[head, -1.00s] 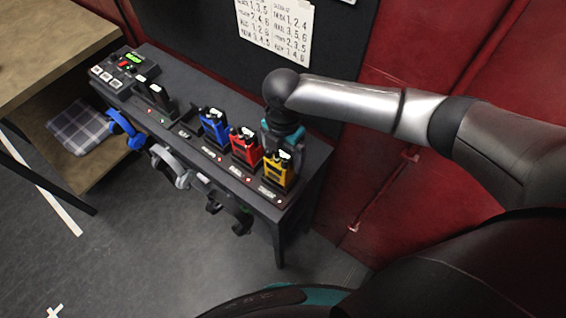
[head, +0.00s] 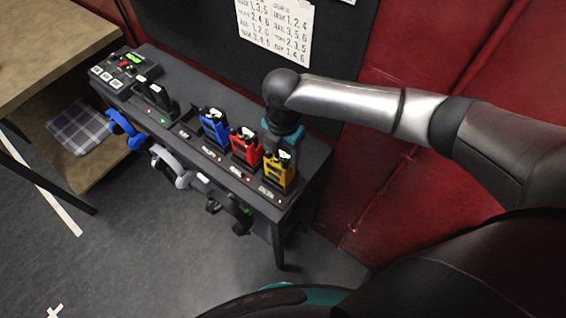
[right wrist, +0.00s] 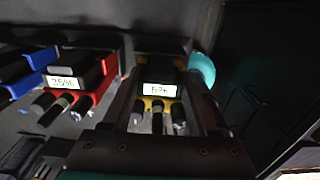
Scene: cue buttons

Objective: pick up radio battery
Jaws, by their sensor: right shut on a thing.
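A yellow radio battery (head: 277,172) stands in the rightmost slot of the dark charger bench in the head view. My right gripper (head: 283,143) is at its top, coming from behind. In the right wrist view the yellow battery (right wrist: 158,104), with a small lit percent display, sits between the two fingers of my right gripper (right wrist: 160,112). The gripper is shut on it. A red battery (head: 245,146) and a blue battery (head: 213,128) stand in slots to its left. A black unit (head: 155,97) stands further left. My left gripper is out of view.
The dark bench (head: 185,75) also carries a control box (head: 122,68) with a green display. Headsets, blue (head: 124,128) and grey (head: 170,165), hang on its front. A wooden desk (head: 50,45) is at left. A red wall (head: 395,190) is close at right.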

